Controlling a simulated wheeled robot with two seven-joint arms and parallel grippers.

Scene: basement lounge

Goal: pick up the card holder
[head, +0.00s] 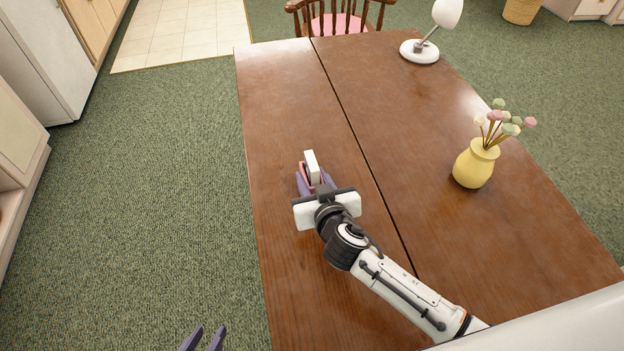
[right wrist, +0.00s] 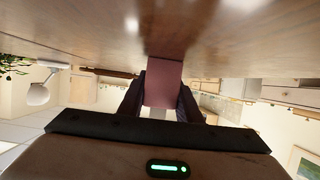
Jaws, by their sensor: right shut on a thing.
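The card holder (head: 312,167) is a small block, white on top with a pinkish side, near the left edge of the table. In the right wrist view its pink face (right wrist: 163,85) stands between two dark fingers. My right gripper (head: 314,182) reaches in from the lower right and is shut on the card holder. The holder is close to the table top; I cannot tell if it touches it. My left gripper (head: 205,340) shows only as two purple fingertips at the bottom edge, apart, with nothing visible between them.
The brown wooden table (head: 290,270) has a dark seam along it. A yellow vase (head: 474,165) with flowers stands to the right, and a white lamp (head: 420,50) at the far end. A chair (head: 338,18) stands behind. The table around the holder is clear.

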